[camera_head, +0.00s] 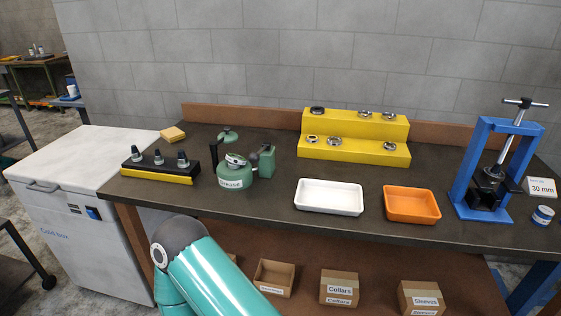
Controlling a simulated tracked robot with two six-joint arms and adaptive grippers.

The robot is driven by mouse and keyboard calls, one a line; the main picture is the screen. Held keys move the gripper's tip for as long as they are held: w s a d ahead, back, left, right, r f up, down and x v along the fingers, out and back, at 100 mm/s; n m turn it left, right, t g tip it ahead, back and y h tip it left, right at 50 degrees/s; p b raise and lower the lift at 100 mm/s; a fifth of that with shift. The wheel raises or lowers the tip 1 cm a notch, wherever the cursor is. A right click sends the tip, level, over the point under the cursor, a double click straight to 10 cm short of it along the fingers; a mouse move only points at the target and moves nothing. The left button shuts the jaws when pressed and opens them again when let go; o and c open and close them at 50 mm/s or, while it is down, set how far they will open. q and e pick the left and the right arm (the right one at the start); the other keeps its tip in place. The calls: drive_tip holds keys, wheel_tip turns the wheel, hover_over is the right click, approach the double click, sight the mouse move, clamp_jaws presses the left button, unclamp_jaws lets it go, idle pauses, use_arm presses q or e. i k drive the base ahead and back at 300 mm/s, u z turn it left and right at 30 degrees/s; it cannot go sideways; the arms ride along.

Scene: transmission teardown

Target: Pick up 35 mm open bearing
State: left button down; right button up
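A yellow two-step stand (350,153) at the back of the bench bears several ring-shaped bearings. The upper step holds a dark-looking ring (317,110) at left and two silver rings (365,114) and (389,116) at right. The lower step holds rings at left (312,138), beside it (334,142), and at right (390,146). I cannot tell which is the 35 mm open bearing, as no size marks are readable. Another metallic ring (235,160) shows at the top of the green grease pot (236,178). Neither gripper is in view; one teal arm link of mine shows at the bottom.
A white tray (329,209) and an orange tray (413,218) look empty in front of the stand. A blue press (463,190) stands at right, beside a "30 mm" sign (541,187). A yellow-black holder (157,174) with dark cones is at left, near the cold box (70,215).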

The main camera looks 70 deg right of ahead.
sight(237, 159)
drive_tip(key=z, duration=0.1)
drive_tip(key=k, duration=1.1)
drive_tip(key=z, duration=1)
drive_tip(key=i, duration=0.95)
drive_tip(key=u, duration=0.05)
